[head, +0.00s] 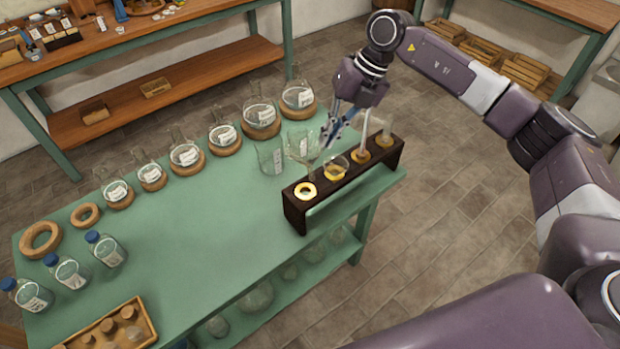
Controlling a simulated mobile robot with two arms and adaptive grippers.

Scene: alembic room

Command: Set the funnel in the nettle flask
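A clear glass funnel (302,147) shows in the head view above the near left end of the dark funnel rack, slightly tilted with its stem down. My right gripper (329,137) is at the funnel's right rim and appears shut on it; the contact is small and partly blurred by the glass. Several labelled round flasks (222,137) stand in a row on cork rings along the far edge of the green table. Their labels are too small to read, so I cannot tell which is the nettle flask. My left gripper is not in view.
A clear beaker (270,156) stands left of the funnel. Blue-capped bottles (68,271) and a wooden tray (150,322) are at left. The table's middle (205,225) is clear.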

